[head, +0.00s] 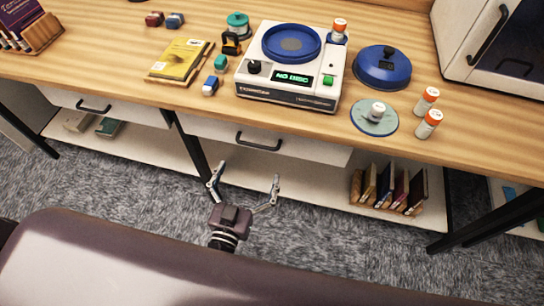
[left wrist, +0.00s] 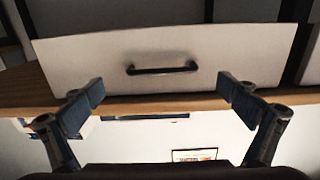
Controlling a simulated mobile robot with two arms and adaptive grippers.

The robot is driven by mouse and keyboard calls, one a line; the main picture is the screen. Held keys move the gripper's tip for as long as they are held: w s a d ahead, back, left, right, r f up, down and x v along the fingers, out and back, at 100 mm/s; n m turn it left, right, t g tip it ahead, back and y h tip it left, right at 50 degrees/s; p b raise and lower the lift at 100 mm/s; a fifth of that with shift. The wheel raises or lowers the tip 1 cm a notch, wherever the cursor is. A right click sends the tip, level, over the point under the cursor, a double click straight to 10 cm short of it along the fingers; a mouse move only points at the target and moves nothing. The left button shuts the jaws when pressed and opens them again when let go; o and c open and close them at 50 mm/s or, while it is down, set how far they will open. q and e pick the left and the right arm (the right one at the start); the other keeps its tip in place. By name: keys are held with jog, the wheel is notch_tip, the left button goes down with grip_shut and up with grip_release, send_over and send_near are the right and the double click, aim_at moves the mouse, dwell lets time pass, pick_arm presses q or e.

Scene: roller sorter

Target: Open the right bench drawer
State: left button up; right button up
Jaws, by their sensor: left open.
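The right bench drawer (head: 310,148) is a white front under the wooden benchtop, with a dark bar handle (head: 258,141). It looks shut. My left gripper (head: 244,183) is open and empty, in front of and below the drawer, its fingers spread wider than the handle. In the left wrist view the drawer front (left wrist: 225,60) fills the upper middle, and the handle (left wrist: 162,69) lies between and beyond the two fingertips (left wrist: 161,91), not touching them. My right gripper is in neither view.
The left drawer (head: 120,108) sits further left under the bench. On the benchtop (head: 200,105) stand a sorter machine (head: 290,70), a blue lid (head: 382,68), a round disc (head: 388,128) and orange-capped bottles (head: 428,124). A lower shelf (head: 300,190) holds several books (head: 390,190).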

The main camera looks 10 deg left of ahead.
aim_at(257, 145)
pick_arm(q)
jog(key=w, duration=0.8)
jog(key=shift+d+r, duration=0.1)
jog(key=shift+r, duration=0.3)
jog(key=c, duration=1.3)
jog(key=shift+p, duration=0.3)
jog(key=shift+c, duration=0.4)
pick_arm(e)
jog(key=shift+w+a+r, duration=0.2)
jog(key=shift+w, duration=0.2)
